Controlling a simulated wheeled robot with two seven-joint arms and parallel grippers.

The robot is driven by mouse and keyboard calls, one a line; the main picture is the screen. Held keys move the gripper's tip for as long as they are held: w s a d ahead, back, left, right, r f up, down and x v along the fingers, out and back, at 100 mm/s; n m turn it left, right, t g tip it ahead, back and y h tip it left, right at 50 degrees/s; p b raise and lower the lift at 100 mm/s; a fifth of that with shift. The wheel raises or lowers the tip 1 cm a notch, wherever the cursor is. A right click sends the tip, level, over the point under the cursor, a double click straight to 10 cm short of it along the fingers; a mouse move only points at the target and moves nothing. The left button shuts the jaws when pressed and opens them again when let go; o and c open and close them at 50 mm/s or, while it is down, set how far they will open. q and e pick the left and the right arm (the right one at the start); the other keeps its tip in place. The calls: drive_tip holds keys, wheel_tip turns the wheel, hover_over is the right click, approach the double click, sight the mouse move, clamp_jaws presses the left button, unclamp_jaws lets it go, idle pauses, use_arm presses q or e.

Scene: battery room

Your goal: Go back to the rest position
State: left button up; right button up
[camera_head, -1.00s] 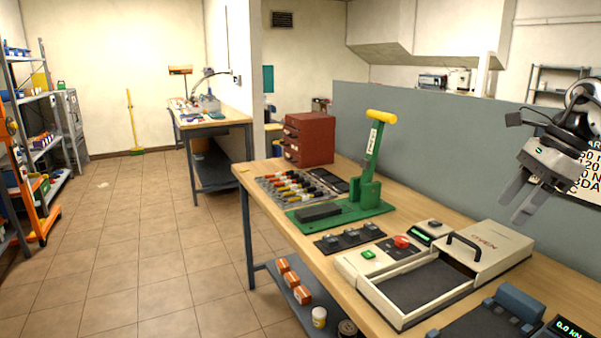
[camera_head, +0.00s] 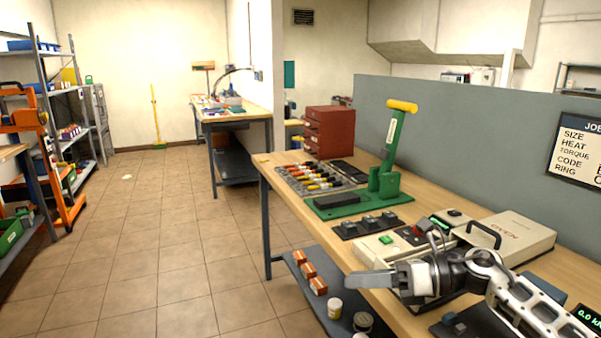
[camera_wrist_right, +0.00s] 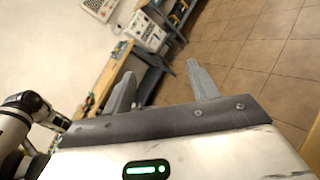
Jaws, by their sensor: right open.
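My right gripper (camera_head: 372,281) is low in the head view, in front of the oven box and over the bench's front edge, pointing left. In the right wrist view its two fingers (camera_wrist_right: 163,88) stand apart with nothing between them, so it is open and empty. My right arm comes in from the lower right and hides part of the oven's tray. My left gripper is not in view.
The wooden bench (camera_head: 283,202) carries a green press with yellow handle (camera_head: 391,145), a red drawer cabinet (camera_head: 329,132) and the cream oven (camera_head: 514,237). A grey partition (camera_head: 455,130) with a sign stands behind.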

drive_tip(key=s+a+f+m+t+y+b, duration=0.1)
drive_tip(key=s+a+f+m+t+y, duration=0.35)
drive_tip(key=m, duration=0.45)
use_arm(q)
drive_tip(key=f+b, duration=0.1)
drive_tip(key=b, duration=0.1)
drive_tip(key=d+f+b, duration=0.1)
drive_tip(key=b, duration=0.1)
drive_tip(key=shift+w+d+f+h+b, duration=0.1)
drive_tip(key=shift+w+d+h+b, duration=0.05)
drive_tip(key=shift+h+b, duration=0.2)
use_arm(e)
drive_tip(key=s+d+f+m+t+h, duration=0.1)
drive_tip(key=s+d+f+m+h, duration=0.1)
drive_tip(key=s+f+m+h, duration=0.3)
drive_tip(key=s+d+f+m+t+h, duration=0.1)
drive_tip(key=s+d+f+m+h, duration=0.2)
drive_tip(key=s+f+m+h, duration=0.3)
drive_tip(key=s+d+f+m+t+h, duration=0.1)
drive_tip(key=s+f+m+h, duration=0.4)
drive_tip(key=f+m, duration=0.8)
drive_tip(key=s+d+m, duration=0.1)
drive_tip(key=s+m, duration=0.1)
drive_tip(key=m, duration=0.8)
drive_tip(key=shift+s+d+h, duration=0.2)
drive_tip(key=shift+s+h, duration=0.15)
drive_tip(key=shift+s, duration=0.05)
